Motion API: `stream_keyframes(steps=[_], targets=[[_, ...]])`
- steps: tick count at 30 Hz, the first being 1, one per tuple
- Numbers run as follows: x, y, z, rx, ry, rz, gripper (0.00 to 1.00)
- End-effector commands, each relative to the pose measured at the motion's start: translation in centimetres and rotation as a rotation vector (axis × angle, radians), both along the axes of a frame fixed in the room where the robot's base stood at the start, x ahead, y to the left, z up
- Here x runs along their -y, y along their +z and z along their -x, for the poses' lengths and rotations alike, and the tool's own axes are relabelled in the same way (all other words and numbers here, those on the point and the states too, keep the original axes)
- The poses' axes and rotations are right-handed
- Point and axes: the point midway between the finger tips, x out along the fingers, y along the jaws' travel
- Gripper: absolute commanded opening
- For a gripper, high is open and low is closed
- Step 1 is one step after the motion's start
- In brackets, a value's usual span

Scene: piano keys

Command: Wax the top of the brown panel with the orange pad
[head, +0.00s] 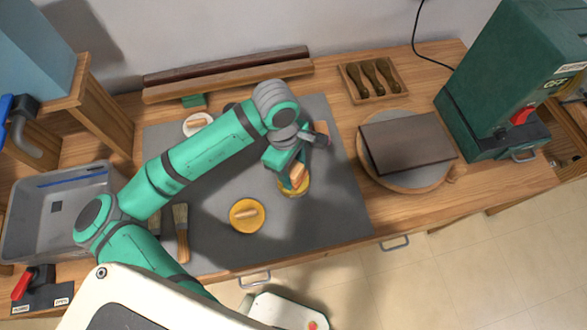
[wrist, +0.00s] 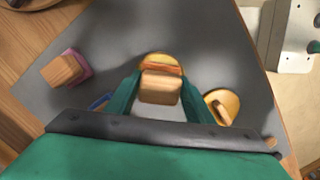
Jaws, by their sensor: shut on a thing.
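The orange pad has a wooden block handle (head: 298,174). In the wrist view the handle (wrist: 160,90) sits between the fingers, with a thin orange layer (wrist: 163,68) beyond it. My gripper (head: 292,180) is shut on this handle, and it also shows in the wrist view (wrist: 160,98). The pad is at a yellow round dish (head: 294,190) on the grey mat; I cannot tell whether it touches the dish. The brown panel (head: 408,140) lies flat on a round wooden turntable (head: 400,186) at the right, apart from my gripper. Its top is bare.
A second yellow dish (head: 238,226) with a wooden-handled piece stands at left-front. A pink pad with a wooden handle (wrist: 66,70) is on the grey mat (head: 325,215). A brush (head: 181,232) lies at left. A green machine (head: 500,85) stands right of the turntable.

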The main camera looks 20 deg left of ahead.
Motion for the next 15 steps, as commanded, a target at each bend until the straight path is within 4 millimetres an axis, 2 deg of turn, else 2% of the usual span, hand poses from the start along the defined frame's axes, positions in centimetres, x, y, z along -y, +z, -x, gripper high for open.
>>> stream_keyframes(steps=[15], targets=[[0.0,-0.32,0.0,0.0,0.0,0.0,0.3]])
